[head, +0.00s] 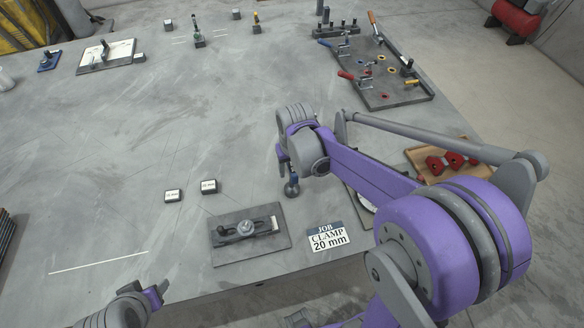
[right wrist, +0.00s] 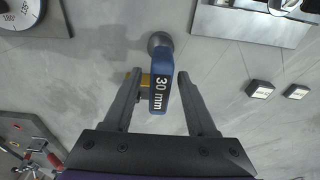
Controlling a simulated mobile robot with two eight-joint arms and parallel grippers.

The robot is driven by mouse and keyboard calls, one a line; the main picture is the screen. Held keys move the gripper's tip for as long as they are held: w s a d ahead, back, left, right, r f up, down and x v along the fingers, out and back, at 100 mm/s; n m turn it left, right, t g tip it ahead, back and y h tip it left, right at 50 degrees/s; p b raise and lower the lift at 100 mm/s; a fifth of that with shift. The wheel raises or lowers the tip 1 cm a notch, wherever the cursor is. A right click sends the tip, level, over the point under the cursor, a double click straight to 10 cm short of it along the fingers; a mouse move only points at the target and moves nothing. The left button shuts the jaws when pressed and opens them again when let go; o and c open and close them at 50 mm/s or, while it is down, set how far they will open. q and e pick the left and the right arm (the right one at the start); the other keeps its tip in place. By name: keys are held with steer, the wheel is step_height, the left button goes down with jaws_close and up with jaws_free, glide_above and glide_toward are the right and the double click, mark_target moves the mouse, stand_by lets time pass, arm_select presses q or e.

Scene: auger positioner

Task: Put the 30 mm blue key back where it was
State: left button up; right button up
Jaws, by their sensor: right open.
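The blue key (right wrist: 161,88) carries a "30 mm" label and has a round grey end. In the right wrist view it lies between the two fingers of my right gripper (right wrist: 157,82), which is open with gaps beside the key. In the head view the key (head: 292,188) shows just below my right gripper (head: 283,160), over the middle of the table. I cannot tell whether its grey end touches the table.
A dark clamp plate (head: 222,250) and a "JOB CLAMP 20 mm" card (head: 328,237) lie near the front edge. Two small labelled blocks (head: 173,196) (head: 209,186) stand left of the key. A tool tray (head: 405,101) is at the back right. The table's middle left is clear.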

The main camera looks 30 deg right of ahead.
steer(key=r, duration=0.7)
steer(key=s+r+p, duration=0.1)
steer(key=r, duration=0.3)
steer(key=shift+s+a+r, duration=0.1)
steer(key=shift+a+r, duration=0.05)
steer(key=shift+r, duration=0.1)
steer(key=s+a+f+n+t, duration=0.1)
steer(key=s+a+f+t, duration=0.1)
steer(key=s, duration=0.4)
steer(key=s+a+f+n+t, duration=0.1)
steer(key=s+a+f+t, duration=0.1)
steer(key=s+a+f, duration=0.2)
steer(key=s, duration=0.3)
steer(key=shift+a+f+n, duration=0.2)
steer(key=shift+a+n, duration=0.05)
steer(key=shift+n, duration=0.15)
